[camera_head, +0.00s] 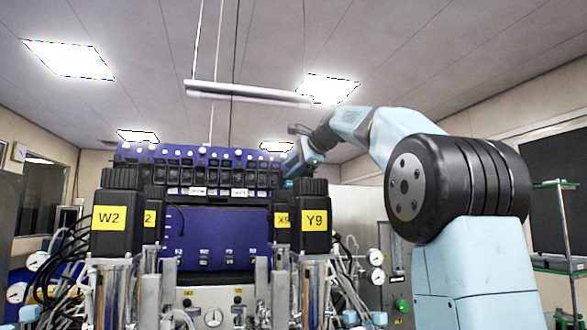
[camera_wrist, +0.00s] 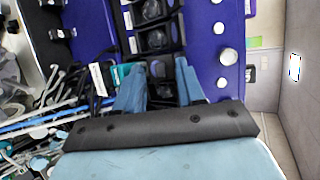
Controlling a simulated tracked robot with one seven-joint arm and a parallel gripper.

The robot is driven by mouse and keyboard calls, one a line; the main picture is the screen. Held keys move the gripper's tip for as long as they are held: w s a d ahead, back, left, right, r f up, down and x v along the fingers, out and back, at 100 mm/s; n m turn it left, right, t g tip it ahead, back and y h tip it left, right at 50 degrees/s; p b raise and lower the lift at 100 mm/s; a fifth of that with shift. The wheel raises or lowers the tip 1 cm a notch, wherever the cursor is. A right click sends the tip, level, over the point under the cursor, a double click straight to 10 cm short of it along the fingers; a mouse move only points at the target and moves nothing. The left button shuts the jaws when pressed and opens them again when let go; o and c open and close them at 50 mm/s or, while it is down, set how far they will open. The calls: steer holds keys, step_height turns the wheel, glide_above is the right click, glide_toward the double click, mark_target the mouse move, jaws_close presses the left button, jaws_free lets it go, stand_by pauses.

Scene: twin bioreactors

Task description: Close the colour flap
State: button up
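The bioreactor stand carries a large dark-blue panel (camera_head: 217,235) below a row of black units (camera_head: 205,172). No part is clearly marked as the colour flap, so I cannot tell which it is or whether it is open. My gripper (camera_head: 293,170) is at the right end of the row in the head view, its fingers hard to make out. In the wrist view my gripper (camera_wrist: 160,82) shows two light-blue fingers spread apart. A black unit (camera_wrist: 160,68) on the blue face (camera_wrist: 205,45) shows in the gap; I cannot tell whether the fingers touch it.
Black motor heads labelled W2 (camera_head: 109,218) and Y9 (camera_head: 314,217) stand in front of the blue panel. Thin tubes and cables (camera_wrist: 50,120) crowd the left of the wrist view. A green-framed shelf (camera_head: 555,225) stands at the far right.

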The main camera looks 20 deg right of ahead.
steer(key=shift+c, duration=0.4)
jaws_close()
steer(key=shift+a+f, duration=0.1)
steer(key=shift+f+n+t+y, duration=0.3)
steer(key=shift+f+t, duration=0.05)
steer(key=shift+t, duration=0.4)
steer(key=shift+f+n+t+y, duration=0.3)
steer(key=shift+t, duration=0.45)
steer(key=shift+f+t, duration=0.2)
steer(key=shift+t, duration=0.1)
steer(key=shift+w, duration=0.1)
steer(key=shift+o, duration=0.4)
jaws_free()
steer(key=shift+r, duration=0.1)
